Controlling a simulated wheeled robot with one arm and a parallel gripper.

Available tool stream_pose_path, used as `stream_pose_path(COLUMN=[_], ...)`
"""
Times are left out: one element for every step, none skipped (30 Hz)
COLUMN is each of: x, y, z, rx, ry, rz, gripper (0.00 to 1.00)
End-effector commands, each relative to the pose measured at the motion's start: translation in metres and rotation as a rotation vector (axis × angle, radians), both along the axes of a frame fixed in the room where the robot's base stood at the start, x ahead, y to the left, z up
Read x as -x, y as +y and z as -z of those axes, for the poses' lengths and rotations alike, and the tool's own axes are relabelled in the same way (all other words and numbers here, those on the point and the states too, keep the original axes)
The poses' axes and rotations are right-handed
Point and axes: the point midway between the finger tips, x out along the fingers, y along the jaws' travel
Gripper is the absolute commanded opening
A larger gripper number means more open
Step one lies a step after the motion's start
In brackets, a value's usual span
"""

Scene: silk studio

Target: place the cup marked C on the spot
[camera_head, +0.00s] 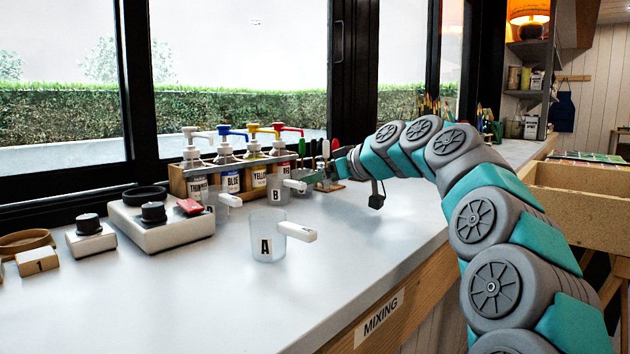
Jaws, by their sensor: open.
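A clear cup marked A (267,245) stands upright on the bench, its white handle pointing right. A cup marked B (276,194) stands farther back, its handle also pointing right. A third clear cup (221,206) with a white handle is at the left, by the white scale; no letter can be read on it. I see no cup clearly marked C, and no marked spot can be made out. My gripper (309,178) is open, close to the handle of cup B; whether it is around the handle is too small to tell.
A wooden rack (180,183) of pump bottles stands behind the cups. The front of the bench (190,310) is clear.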

Motion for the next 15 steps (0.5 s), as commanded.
stream_pose_path(x=[0.0,0.0,0.0,0.0,0.0,0.0,0.0,0.002,0.004,0.006,0.008,0.012,0.014,0.017,0.021], y=[0.0,0.0,0.0,0.0,0.0,0.0,0.0,-0.003,-0.006,-0.009,-0.012,-0.016,-0.02,-0.024,-0.03], z=[0.0,0.0,-0.001,-0.002,-0.003,-0.005,-0.006,-0.005,-0.007,-0.009,-0.01,-0.012,-0.014,-0.016,-0.019], rx=[0.0,0.0,0.0,0.0,0.0,0.0,0.0,-0.001,-0.001,-0.001,-0.001,-0.001,-0.002,-0.002,-0.002], ry=[0.0,0.0,0.0,0.0,0.0,0.0,0.0,-0.001,-0.002,-0.002,-0.002,-0.002,-0.003,-0.003,-0.004], rz=[0.0,0.0,0.0,0.0,0.0,0.0,0.0,0.001,0.001,0.002,0.002,0.003,0.003,0.003,0.004], gripper=[0.88,0.88,0.88,0.88,0.88,0.88,0.88,0.88,0.88,0.88,0.88,0.88,0.88,0.88,0.88])
